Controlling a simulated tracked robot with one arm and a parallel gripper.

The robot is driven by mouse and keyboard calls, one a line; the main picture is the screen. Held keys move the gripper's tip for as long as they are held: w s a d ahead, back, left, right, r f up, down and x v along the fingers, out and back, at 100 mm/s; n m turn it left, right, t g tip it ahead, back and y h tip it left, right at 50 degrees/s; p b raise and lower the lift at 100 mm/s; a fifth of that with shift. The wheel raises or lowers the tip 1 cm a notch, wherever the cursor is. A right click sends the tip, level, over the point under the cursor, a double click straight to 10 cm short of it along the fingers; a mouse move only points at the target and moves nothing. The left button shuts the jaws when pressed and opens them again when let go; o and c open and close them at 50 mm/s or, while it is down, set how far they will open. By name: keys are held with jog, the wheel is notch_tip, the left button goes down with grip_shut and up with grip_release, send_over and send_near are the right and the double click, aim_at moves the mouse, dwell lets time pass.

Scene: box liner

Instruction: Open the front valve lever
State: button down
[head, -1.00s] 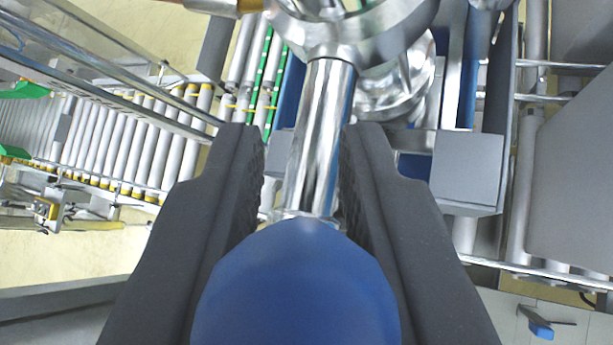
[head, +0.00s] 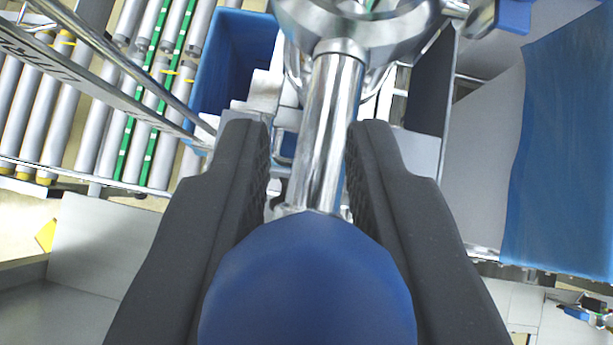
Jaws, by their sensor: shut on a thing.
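The valve lever (head: 327,135) is a shiny metal rod with a large blue knob (head: 308,285) at its near end. Its far end joins a round metal hub (head: 355,28) at the top of the picture. My gripper (head: 308,140) has its two dark grey fingers on either side of the rod, just beyond the knob. It is shut on the lever. The fingers hide part of what lies below and beside the rod.
A roller conveyor (head: 88,120) with green strips runs at the left, behind a metal rail (head: 120,85). A blue bin (head: 232,55) stands behind the lever. A blue sheet (head: 565,150) hangs at the right beside grey panels.

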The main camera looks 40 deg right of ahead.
jog(key=shift+w+d+r, duration=0.1)
jog(key=shift+r, duration=0.2)
jog(key=c, duration=1.3)
grip_release()
jog(key=shift+w+f, duration=0.1)
jog(key=shift+w, duration=0.1)
jog(key=shift+w+f, duration=0.3)
jog(key=shift+w, duration=0.05)
jog(key=shift+s+d+r, duration=0.2)
jog(key=shift+s+d, duration=0.05)
jog(key=shift+s, duration=0.4)
jog(key=b+v, duration=0.3)
jog(key=v, duration=1)
jog(key=shift+r, duration=0.3)
